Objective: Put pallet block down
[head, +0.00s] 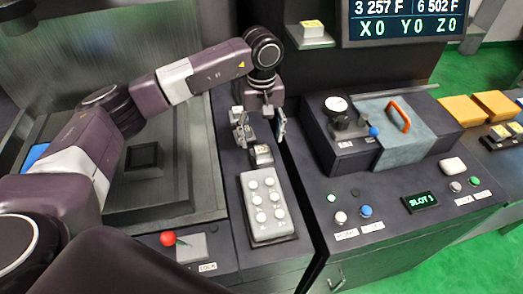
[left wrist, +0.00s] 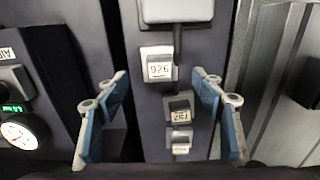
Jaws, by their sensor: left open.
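My left gripper (head: 258,128) is open and empty above the dark strip between the two machine sections. Its blue-padded fingers also show in the left wrist view (left wrist: 160,120), spread on both sides of the strip. A small pale block (head: 262,154) with a label stands on the strip just below the gripper in the head view; in the left wrist view the labelled block (left wrist: 158,66) is the largest. Two smaller labelled blocks (left wrist: 179,107) (left wrist: 180,142) stand in line between the fingers. I cannot tell which one is the pallet block. My right gripper is not in view.
A grey keypad (head: 266,205) lies in front of the pale block. Left is a metal tank (head: 180,150) and a red knob (head: 168,238). Another yellow-topped block (head: 312,26) sits on a ledge behind.

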